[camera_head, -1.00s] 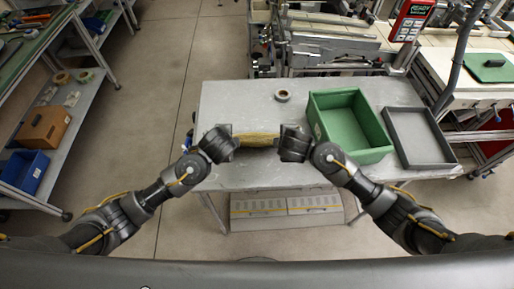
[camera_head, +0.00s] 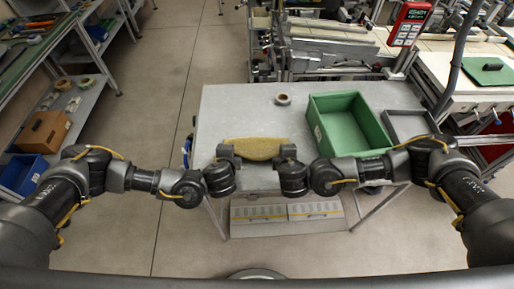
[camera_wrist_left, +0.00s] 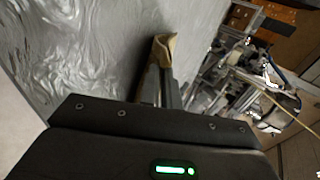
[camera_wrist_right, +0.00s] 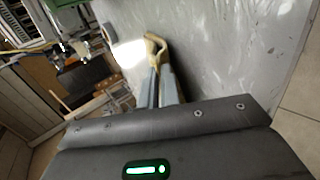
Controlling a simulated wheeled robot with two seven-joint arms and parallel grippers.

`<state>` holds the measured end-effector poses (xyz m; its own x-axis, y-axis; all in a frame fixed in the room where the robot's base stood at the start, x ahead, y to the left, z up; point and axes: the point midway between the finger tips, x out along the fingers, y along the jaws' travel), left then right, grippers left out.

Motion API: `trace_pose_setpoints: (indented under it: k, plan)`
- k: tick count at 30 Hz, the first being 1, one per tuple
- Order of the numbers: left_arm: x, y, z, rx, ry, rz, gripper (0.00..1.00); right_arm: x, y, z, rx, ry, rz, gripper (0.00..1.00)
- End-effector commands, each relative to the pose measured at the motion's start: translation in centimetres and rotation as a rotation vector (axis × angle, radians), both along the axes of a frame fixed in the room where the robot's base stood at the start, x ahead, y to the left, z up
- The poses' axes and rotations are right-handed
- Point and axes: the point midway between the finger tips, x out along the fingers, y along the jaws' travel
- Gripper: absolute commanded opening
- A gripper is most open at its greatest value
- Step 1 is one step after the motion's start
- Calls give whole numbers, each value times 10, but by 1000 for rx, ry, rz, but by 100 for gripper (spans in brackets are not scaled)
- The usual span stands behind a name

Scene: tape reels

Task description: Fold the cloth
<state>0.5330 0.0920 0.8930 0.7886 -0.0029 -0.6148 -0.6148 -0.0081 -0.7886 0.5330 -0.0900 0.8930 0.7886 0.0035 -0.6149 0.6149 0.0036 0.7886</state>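The yellow cloth (camera_head: 256,148) hangs between my two grippers above the front part of the grey table (camera_head: 225,110), with its lower edge sagging in a curve. My left gripper (camera_head: 226,152) is shut on the cloth's left end; in the left wrist view a bit of cloth (camera_wrist_left: 165,45) sticks out at the fingertips. My right gripper (camera_head: 287,152) is shut on the right end, and the right wrist view shows cloth (camera_wrist_right: 155,45) at its fingertips. Whether the lower edge touches the table, I cannot tell.
A green box (camera_head: 347,124) stands on the table to the right, close to my right arm. A grey tray (camera_head: 408,122) lies beyond it, partly behind that arm. A tape reel (camera_head: 283,99) lies near the table's back. The table's left and middle back are clear.

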Motion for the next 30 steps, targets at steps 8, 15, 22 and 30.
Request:
trace_pose_setpoints:
  k: [8,15,22,30]
  plan:
    - [1,3,-3,4,-37,0,0,1,-4,-3,-2,-37,-2,0]
    - [1,4,-3,4,-43,0,0,1,-5,-3,-4,-42,-3,0]
    - [1,4,-3,4,-42,0,16,1,-5,-3,-4,-42,-3,16]
    - [1,4,-3,4,-42,1,40,1,-5,-3,-4,-41,-2,40]
